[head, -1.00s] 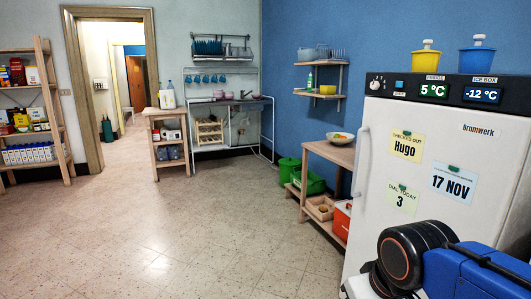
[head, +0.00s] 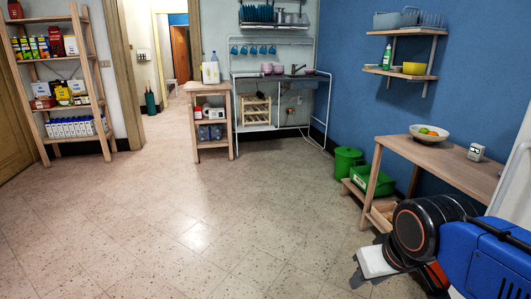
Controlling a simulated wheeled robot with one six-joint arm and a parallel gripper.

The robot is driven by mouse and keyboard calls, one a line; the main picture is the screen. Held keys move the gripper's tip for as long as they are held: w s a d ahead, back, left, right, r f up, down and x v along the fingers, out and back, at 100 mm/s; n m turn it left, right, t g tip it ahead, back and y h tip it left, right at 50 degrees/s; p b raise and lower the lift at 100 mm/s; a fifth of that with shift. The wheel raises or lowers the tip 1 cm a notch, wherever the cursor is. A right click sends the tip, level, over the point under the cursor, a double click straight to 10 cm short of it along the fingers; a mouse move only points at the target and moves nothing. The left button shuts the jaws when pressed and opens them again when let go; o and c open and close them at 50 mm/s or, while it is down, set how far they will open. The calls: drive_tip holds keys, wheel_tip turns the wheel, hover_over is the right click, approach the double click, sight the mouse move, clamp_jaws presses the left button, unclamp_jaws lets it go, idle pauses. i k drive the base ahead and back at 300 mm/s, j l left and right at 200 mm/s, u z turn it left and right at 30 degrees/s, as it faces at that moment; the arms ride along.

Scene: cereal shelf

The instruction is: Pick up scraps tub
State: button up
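A green round tub (head: 347,162) stands on the floor against the blue wall, left of the wooden side table. A green box-shaped tub (head: 374,180) sits on the table's low shelf just beside it. No label is readable on either, so I cannot tell which is the scraps tub. My gripper (head: 358,280) is low at the right, in front of the side table and well apart from both tubs. Its fingers are small and partly hidden by my arm, so their opening is unclear. I see nothing held.
The wooden side table (head: 432,151) bears a bowl of fruit (head: 429,133) and a small white device (head: 476,152). A wooden trolley (head: 211,119) and a sink stand (head: 281,76) are at the back. A stocked shelf (head: 98,75) is at left. The middle floor is clear.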

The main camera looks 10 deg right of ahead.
sight(409, 69)
drive_tip(key=i, duration=1.7)
